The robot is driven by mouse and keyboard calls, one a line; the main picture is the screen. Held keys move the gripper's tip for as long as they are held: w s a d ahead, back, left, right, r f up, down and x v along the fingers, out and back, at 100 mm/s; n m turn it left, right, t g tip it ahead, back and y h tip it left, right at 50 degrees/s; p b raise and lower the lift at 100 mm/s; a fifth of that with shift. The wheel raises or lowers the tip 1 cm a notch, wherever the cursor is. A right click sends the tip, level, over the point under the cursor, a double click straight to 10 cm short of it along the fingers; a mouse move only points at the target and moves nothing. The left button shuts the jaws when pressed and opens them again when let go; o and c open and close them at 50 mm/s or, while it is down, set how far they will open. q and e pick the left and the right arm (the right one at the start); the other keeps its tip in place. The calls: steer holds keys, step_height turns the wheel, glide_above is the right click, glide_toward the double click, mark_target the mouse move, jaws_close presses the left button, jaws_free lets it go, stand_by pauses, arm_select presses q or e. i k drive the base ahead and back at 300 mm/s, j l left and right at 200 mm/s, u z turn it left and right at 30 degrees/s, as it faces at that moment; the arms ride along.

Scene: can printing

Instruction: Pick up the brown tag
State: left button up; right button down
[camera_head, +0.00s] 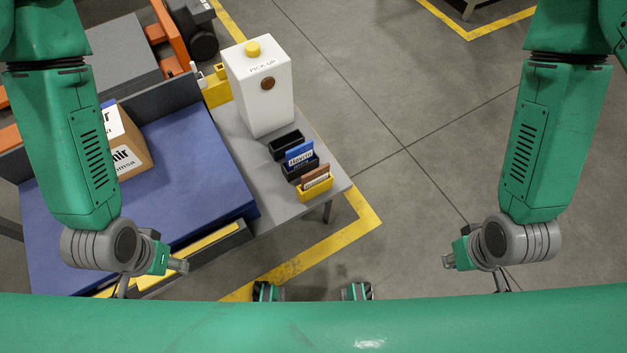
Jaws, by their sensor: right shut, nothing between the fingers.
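The brown tag (316,175) stands upright in a small yellow holder (315,190) near the front right corner of a grey side table (245,181). Its lower part is hidden by the holder, and it bears a pale label. My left gripper (180,265) is below and left of the tag, well apart from it, in front of the blue-topped surface. Its fingers are too small and edge-on to tell their opening. My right gripper (449,261) is shut and empty over the floor, below and right of the tag and well apart from it.
A blue tag (299,152) stands in a black holder (301,171) just behind the yellow one. Behind that is an empty-looking black holder (286,145). A tall white PICK-UP box (262,100) stands further back. A cardboard box (130,148) sits on the blue surface (185,160).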

mark_target(312, 178)
steer(key=i+j+z, duration=0.1)
steer(key=z, duration=0.25)
steer(key=i+j+z, duration=0.15)
steer(key=z, duration=0.25)
steer(key=i+j, duration=0.05)
steer(key=i, duration=0.05)
